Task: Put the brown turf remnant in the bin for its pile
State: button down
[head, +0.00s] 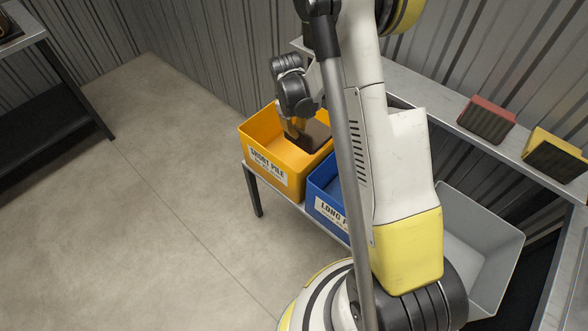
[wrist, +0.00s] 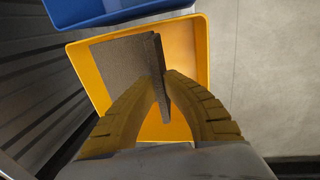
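The brown turf remnant (head: 314,136) is a dark flat piece over the orange-yellow bin (head: 258,160) labelled SHORT PILE. My gripper (head: 293,130) reaches down at that bin with the remnant between its fingers. In the wrist view the fingers (wrist: 161,84) pinch the remnant (wrist: 128,66) along one edge. The piece lies within the outline of the yellow bin (wrist: 203,50); whether it touches the floor or walls of the bin I cannot tell. The blue bin (head: 322,200), labelled LONG with the rest hidden by my arm, stands beside it.
A grey bin (head: 480,235) stands at the right, partly behind my arm. A shelf along the corrugated wall holds a red-backed turf piece (head: 487,119) and a yellow-backed one (head: 555,155). A dark bench (head: 50,125) is at the left. The concrete floor between is clear.

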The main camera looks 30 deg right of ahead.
notch_tip(320, 180, down, 21)
jog(key=b, duration=0.7)
jog(key=shift+f+b, duration=0.15)
jog(key=shift+b, duration=0.25)
jog(key=c, duration=1.6)
grip_release()
